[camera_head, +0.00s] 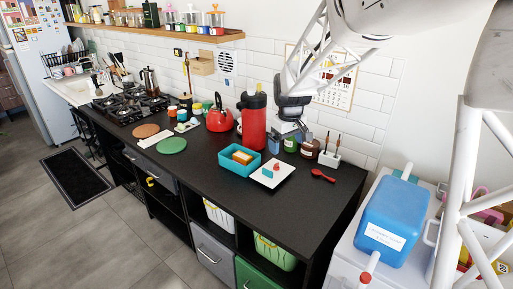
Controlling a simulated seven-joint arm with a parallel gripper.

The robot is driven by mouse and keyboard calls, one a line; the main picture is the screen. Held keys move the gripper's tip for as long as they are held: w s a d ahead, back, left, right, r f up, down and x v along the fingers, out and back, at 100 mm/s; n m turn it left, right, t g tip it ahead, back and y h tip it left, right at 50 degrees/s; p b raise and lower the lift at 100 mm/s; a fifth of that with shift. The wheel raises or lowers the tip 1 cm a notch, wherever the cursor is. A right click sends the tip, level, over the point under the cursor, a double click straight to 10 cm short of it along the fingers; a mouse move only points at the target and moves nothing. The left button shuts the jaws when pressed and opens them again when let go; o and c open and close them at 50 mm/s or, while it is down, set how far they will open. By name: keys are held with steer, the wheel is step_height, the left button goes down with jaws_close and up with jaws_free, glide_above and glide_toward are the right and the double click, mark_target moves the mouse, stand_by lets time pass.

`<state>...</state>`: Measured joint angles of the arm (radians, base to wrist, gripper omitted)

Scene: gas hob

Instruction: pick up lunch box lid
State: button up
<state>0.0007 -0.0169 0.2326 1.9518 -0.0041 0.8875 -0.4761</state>
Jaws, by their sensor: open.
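A teal open lunch box (226,163) with a yellow-and-brown item in it stands on the black counter, right of the middle. I cannot make out for sure which thing is its lid. A white square board or plate (283,184) lies just right of the box, with small red and teal pieces on it. My gripper (289,138) is open and points down over the back of the counter, behind the white board and right of the red flask. A pale blue shape (287,127) shows at its fingers, too small to identify.
A tall red flask (254,122) and red kettle (219,120) stand left of my gripper. Jars (309,149) and a white utensil holder (330,159) are close on its right. A red spoon (323,175) lies near the right edge. The front counter is clear.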

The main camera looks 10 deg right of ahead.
steer(key=w+f+n, duration=0.2)
steer(key=w+f, duration=0.7)
steer(key=w, duration=0.3)
steer(key=n+g, duration=0.1)
glide_toward(273, 167)
steer(key=s, duration=0.2)
steer(key=shift+s+a+f, duration=0.15)
steer(key=shift+a+f, duration=0.1)
steer(key=shift+f, duration=0.1)
steer(key=shift+f, duration=1.2)
steer(key=shift+f, duration=0.1)
steer(key=shift+f, duration=2.5)
steer(key=shift+c, duration=0.2)
